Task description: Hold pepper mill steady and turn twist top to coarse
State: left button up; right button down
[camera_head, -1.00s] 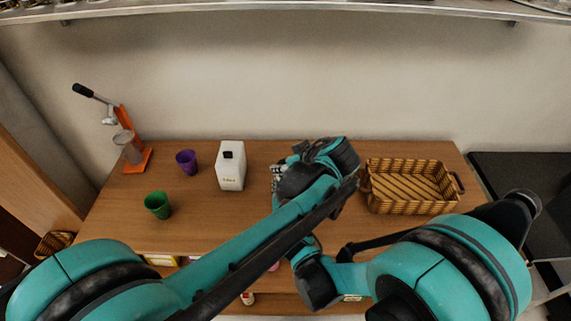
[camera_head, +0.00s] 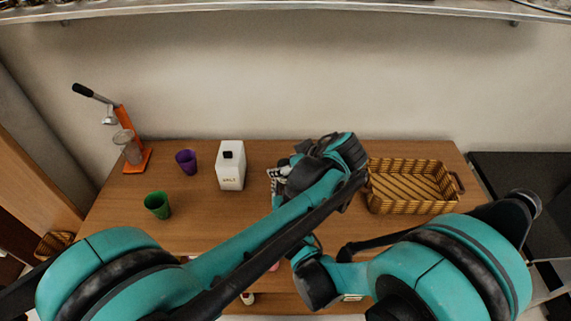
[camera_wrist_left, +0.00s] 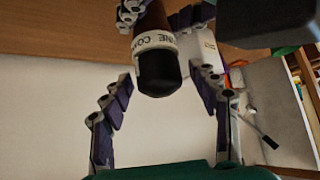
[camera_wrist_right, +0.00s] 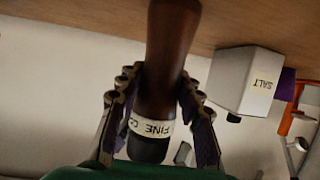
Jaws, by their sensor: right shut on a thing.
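The pepper mill is a brown wooden body with a white lettered band and a black top. In the left wrist view its black top (camera_wrist_left: 158,72) points toward my left gripper (camera_wrist_left: 163,80), whose fingers stand open on both sides, apart from the top. My right gripper (camera_wrist_right: 157,88) is shut on the pepper mill (camera_wrist_right: 170,45), its fingers on both sides of the body. The band reads "FINE" plus part of another word. In the head view the left gripper (camera_head: 279,176) shows near the table's middle; my left arm hides the mill and right gripper.
A white salt box (camera_head: 230,170), a purple cup (camera_head: 186,162) and a green cup (camera_head: 157,205) stand left of the grippers. An orange press (camera_head: 130,140) is at the far left. A wicker basket (camera_head: 411,187) sits close on the right.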

pick_arm(q)
jog(key=v, duration=1.2)
pick_arm(e)
jog(key=c, duration=0.9)
grip_release()
jog(key=shift+s, duration=0.15)
